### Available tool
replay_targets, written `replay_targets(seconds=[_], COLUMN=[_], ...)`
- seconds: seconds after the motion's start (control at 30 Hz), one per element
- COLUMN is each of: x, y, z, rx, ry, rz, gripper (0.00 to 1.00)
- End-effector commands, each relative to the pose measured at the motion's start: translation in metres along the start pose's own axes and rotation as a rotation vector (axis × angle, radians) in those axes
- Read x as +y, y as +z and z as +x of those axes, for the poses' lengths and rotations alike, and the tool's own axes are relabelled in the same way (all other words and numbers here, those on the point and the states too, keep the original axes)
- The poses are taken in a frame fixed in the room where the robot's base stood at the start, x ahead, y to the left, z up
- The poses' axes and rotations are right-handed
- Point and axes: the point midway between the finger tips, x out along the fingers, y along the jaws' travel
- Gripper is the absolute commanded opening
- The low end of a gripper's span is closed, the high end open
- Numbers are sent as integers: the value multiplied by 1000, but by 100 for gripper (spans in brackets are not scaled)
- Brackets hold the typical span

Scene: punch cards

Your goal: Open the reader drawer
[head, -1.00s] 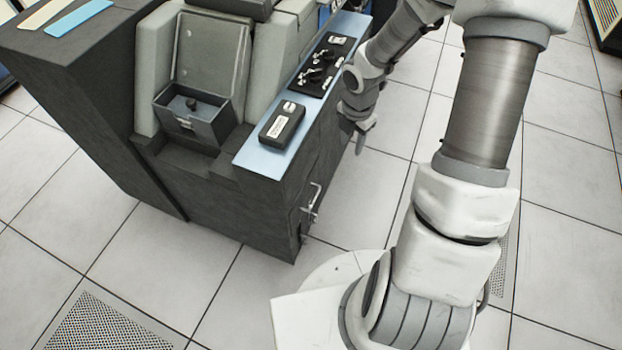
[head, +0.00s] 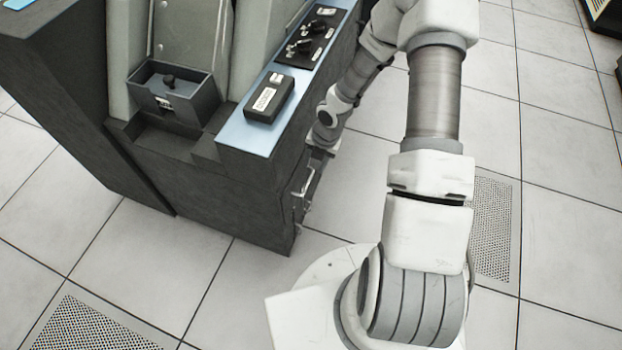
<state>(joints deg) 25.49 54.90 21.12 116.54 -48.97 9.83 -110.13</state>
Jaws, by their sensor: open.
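The reader is a dark grey machine (head: 215,195) with a light blue top ledge. A metal bar handle (head: 301,194) stands out from its right side face, near the front corner. The panel behind the handle looks flush with the side, seen at a steep angle. My gripper (head: 314,160) is at that side face, pointing down, close to the upper end of the handle. Its jaws are open, but the fingers are small and partly lost against the dark side. I cannot tell whether they touch or straddle the handle.
A black box with a label (head: 269,97) and a black control panel (head: 309,42) sit on the blue ledge (head: 245,132). An open dark tray (head: 174,94) is at the machine's front.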

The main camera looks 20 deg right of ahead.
Motion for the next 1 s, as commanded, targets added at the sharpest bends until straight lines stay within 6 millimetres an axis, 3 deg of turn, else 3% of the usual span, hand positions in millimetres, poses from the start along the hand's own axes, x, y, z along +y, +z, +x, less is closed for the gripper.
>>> replay_targets(seconds=[0.03,0.1,0.3,0.77,1.0], x=[-1,0,0,0,0], y=[-1,0,0,0,0], z=[17,31,60,70,70], rx=[2,1,1,-1,0], ry=[-2,-1,-1,0,-1], rz=[-2,-1,1,1,1], gripper=[42,42,42,42,1])
